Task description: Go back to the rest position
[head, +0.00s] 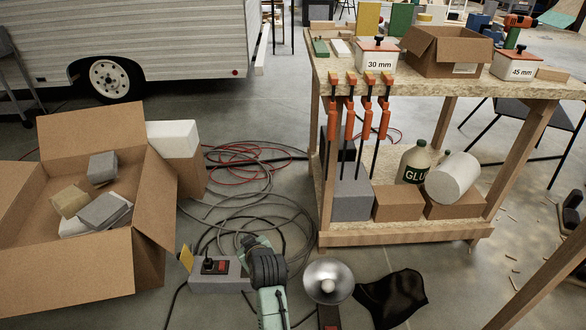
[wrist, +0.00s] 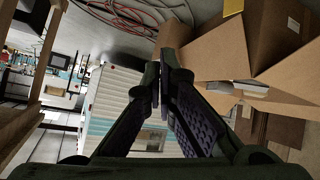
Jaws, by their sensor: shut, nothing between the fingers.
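My gripper (wrist: 161,82) shows in the wrist view, with its two dark fingers converging and their tips together. It is shut and holds nothing. Beyond the fingertips are the white camper (wrist: 113,105) and the floor, and the fingers touch no object that I can see. In the head view, part of my own pale green and black arm reaches up from the bottom edge, over the floor between the box and the workbench. I cannot make out the fingers there.
An open cardboard box (head: 68,269) with blocks stands left. A workbench (head: 450,85) with clamps, boxes and tools stands right. Hoses and cables (head: 240,195) lie between them. A grey power box (head: 217,275), a lamp (head: 328,281) and a black cloth (head: 392,297) lie near my arm.

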